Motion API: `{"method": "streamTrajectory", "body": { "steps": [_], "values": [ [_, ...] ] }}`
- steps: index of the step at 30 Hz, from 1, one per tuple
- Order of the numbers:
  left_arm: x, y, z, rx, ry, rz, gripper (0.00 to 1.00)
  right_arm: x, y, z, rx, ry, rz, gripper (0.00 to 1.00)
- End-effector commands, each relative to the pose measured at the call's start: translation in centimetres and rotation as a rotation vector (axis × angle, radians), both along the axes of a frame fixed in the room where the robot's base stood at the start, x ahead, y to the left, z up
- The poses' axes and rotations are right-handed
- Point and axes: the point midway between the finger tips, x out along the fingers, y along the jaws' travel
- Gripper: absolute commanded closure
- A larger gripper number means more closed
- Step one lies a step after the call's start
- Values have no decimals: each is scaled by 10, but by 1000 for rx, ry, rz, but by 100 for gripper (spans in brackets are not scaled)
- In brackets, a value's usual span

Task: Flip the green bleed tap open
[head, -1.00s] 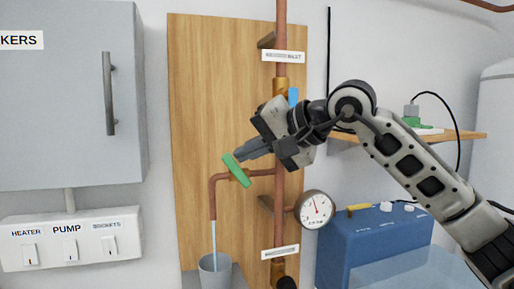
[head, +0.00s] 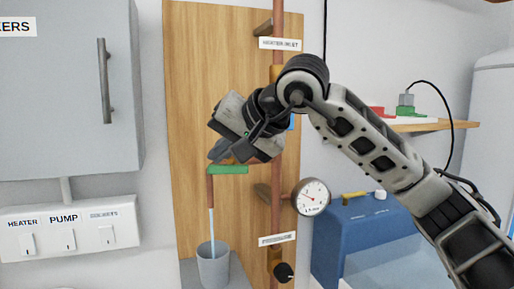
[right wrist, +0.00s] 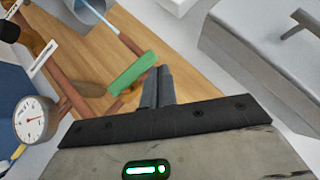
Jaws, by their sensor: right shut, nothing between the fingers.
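The green bleed tap handle (head: 228,170) lies about level in the head view, at the top of the copper spout (head: 210,190). A pale blue stream (head: 212,230) runs from the spout into a grey cup (head: 213,268). My right gripper (head: 220,152) is shut and empty, just above the handle; its arm hides part of the pipe behind. In the right wrist view the shut fingers (right wrist: 157,76) are beside one end of the green handle (right wrist: 132,73); I cannot tell whether they touch it. My left gripper is not in view.
A vertical copper pipe (head: 276,210) carries a round gauge (head: 311,196) and a black knob (head: 284,272) on the wooden board (head: 190,120). A grey cabinet (head: 60,100) and switch panel (head: 65,238) are left. A blue box (head: 345,245) and shelf (head: 420,126) are right.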

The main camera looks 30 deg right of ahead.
Motion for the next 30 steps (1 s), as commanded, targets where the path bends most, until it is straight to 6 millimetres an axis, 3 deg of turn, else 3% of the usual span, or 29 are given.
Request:
{"method": "streamTrajectory", "body": {
  "steps": [25, 30],
  "values": [
    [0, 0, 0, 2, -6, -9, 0, 1, 6, -6, 1, 3, 4, 100],
    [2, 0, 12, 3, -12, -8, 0, 1, 5, 8, 1, 1, 3, 100]
  ]
}}
